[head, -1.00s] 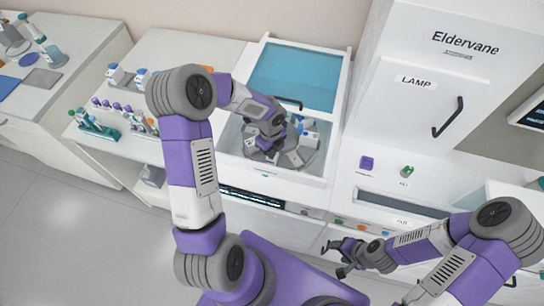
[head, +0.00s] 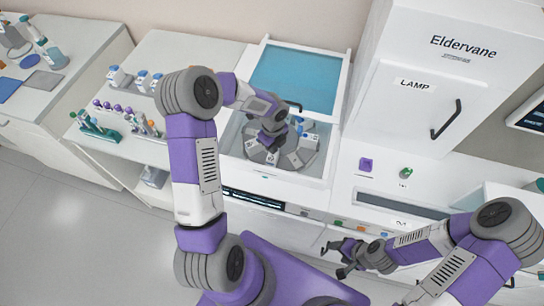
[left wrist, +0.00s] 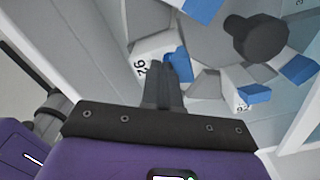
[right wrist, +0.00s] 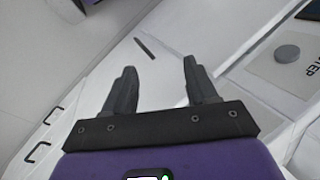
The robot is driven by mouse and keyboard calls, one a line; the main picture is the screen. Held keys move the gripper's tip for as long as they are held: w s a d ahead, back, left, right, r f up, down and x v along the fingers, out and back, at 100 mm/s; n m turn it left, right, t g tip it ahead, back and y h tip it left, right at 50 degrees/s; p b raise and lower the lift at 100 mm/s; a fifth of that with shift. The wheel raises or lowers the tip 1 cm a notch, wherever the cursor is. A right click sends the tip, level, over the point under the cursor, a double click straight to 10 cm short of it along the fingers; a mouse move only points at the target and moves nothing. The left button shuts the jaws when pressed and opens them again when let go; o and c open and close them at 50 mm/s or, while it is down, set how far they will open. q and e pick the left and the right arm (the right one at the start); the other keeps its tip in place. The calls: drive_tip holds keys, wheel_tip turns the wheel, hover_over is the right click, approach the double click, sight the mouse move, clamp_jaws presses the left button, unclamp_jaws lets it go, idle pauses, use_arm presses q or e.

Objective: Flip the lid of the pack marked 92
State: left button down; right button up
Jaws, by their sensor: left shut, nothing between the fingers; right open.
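In the left wrist view a white pack (left wrist: 152,46) bears tilted digits that look like 92. Its blue lid (left wrist: 182,62) is at its right side, partly behind my fingertips. My left gripper (left wrist: 167,72) is shut and empty, its tips at the pack's near side by the lid; I cannot tell whether they touch. In the head view my left gripper (head: 268,140) is down in the open well over the grey carousel (head: 302,152) and hides part of it. My right gripper (right wrist: 160,78) is open and empty, well away from the carousel; it also shows in the head view (head: 338,258).
Other white packs with blue lids (left wrist: 257,95) sit around the carousel's dark central knob (left wrist: 256,38). The well's white walls (head: 335,125) surround my left gripper. A blue glass cover (head: 295,78) lies behind. Tube racks (head: 98,127) stand on the left counter.

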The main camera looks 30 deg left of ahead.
use_arm(q)
drive_tip(key=shift+w+a, duration=0.1)
drive_tip(key=shift+w, duration=0.3)
drive_tip(key=shift+r, duration=0.1)
wheel_tip(320, 180, up, 7)
drive_tip(key=p, duration=0.6)
idle(0.4)
drive_tip(key=shift+s, duration=0.1)
idle(0.4)
